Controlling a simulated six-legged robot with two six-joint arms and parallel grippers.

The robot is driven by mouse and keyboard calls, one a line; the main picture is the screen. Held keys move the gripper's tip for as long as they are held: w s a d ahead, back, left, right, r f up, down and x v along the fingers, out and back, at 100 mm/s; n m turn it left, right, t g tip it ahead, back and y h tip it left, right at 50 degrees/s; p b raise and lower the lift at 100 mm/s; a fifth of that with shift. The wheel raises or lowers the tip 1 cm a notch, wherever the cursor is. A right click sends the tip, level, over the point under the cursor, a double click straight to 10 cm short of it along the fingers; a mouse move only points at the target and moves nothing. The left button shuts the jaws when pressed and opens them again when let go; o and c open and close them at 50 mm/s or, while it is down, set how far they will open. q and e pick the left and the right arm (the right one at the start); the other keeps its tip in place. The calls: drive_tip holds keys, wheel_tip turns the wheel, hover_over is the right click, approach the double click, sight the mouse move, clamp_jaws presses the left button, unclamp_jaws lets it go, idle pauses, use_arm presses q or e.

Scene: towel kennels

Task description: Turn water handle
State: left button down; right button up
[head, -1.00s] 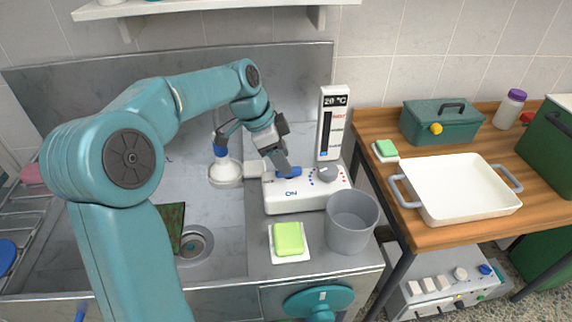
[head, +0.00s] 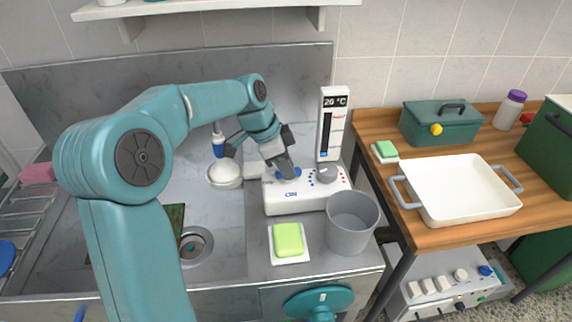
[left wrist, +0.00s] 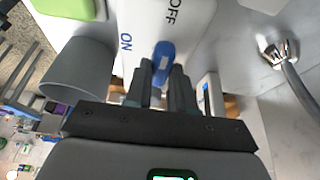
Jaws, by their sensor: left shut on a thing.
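The blue water handle (left wrist: 163,60) sits on top of a white unit, between the printed words ON and OFF. My left gripper (head: 286,171) reaches down onto the unit (head: 318,200) and is shut on the handle. In the left wrist view the two dark fingers (left wrist: 163,82) stand on either side of the handle's near end. In the head view the fingers partly cover the handle. A grey round knob (head: 326,174) and a gauge reading 20 °C (head: 332,125) are right of the handle. My right gripper is not in view.
A grey cup (head: 352,224) stands close at the unit's front right, and a green sponge (head: 288,239) lies in front. A metal sink is at the left. A white tray (head: 460,190) and green toolbox (head: 440,122) rest on the wooden table at right.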

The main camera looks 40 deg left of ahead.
use_arm(q)
drive_tip(key=shift+f+n+y+b, duration=0.1)
drive_tip(key=shift+n+y+b, duration=0.4)
drive_tip(key=shift+n, duration=0.6)
drive_tip(key=shift+d+n+t+b, duration=0.1)
drive_tip(key=shift+n+t+b, duration=0.3)
drive_tip(key=shift+n, duration=0.5)
drive_tip(key=n+y, duration=0.2)
drive_tip(key=n, duration=0.2)
drive_tip(key=shift+d+b, duration=0.1)
drive_tip(key=shift+b, duration=0.25)
drive_tip(key=shift+n+y+b, duration=0.4)
drive_tip(key=shift+n+y, duration=0.2)
drive_tip(key=shift+n, duration=1.4)
drive_tip(key=c, duration=1)
unclamp_jaws()
drive_tip(key=shift+o, duration=0.2)
